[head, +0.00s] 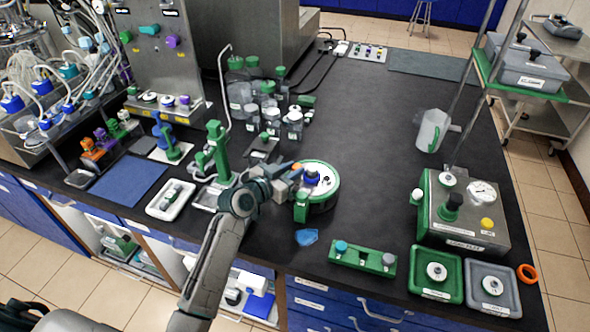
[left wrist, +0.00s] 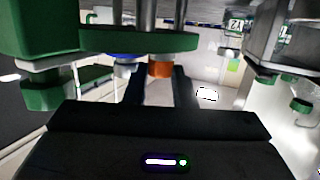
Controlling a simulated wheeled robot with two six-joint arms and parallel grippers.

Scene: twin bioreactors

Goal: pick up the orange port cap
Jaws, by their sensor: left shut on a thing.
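The orange port cap (head: 297,166) shows as a small orange spot at the tip of my left gripper (head: 292,173), beside the round white-and-green device (head: 326,184) on the black bench. In the left wrist view the orange cap (left wrist: 160,69) sits between the two dark fingers of my left gripper (left wrist: 160,82), which is shut on it. The fingers hide part of the cap. I cannot tell whether the cap still touches the device. My right gripper is not in view.
A green block (head: 301,207) stands at the device's front. A blue piece (head: 306,237) and a green rack (head: 362,257) lie nearer the front edge. Bottles (head: 240,95) stand behind, and a green stand (head: 218,150) is to the left. The bench's back middle is clear.

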